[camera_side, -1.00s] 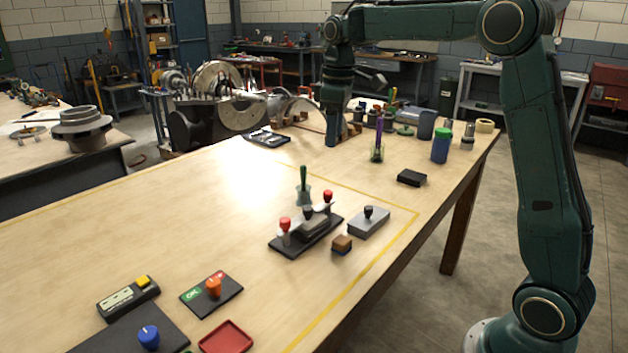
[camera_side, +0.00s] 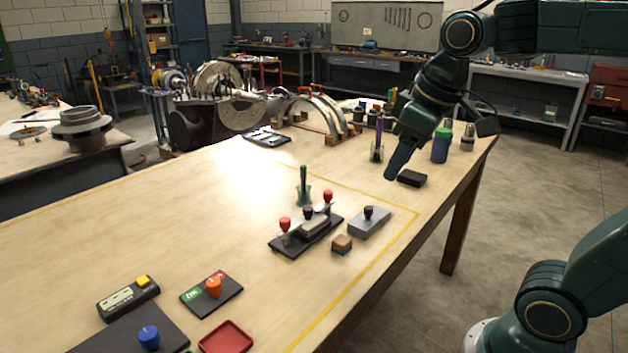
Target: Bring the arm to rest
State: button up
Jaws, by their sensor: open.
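My gripper (camera_side: 391,177) hangs over the right part of the wooden table, pointing down and to the left, with dark blue fingers. It is open, and nothing shows held in it. Its fingertips are in the picture just left of a small black block (camera_side: 411,178); I cannot tell how far above the table they are. A black fixture (camera_side: 306,237) with red-knobbed clamps stands mid-table, apart from my gripper. A grey block with a black knob (camera_side: 369,221) sits to its right.
A green-handled tool (camera_side: 303,186) stands behind the fixture. A cup with a purple item (camera_side: 377,152) and a blue bottle with a green cap (camera_side: 441,146) stand near my gripper. A small brown block (camera_side: 342,243), a red tray (camera_side: 226,338) and control boxes lie nearer the front. The table's left middle is clear.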

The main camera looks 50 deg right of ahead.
jog(key=s+a+f+m+t, duration=0.1)
jog(key=s+a+f, duration=0.1)
jog(key=s+f, duration=0.3)
jog(key=s, duration=0.3)
jog(key=shift+s+m+t, duration=0.25)
jog(key=shift+m+t, duration=0.05)
dwell(0.6)
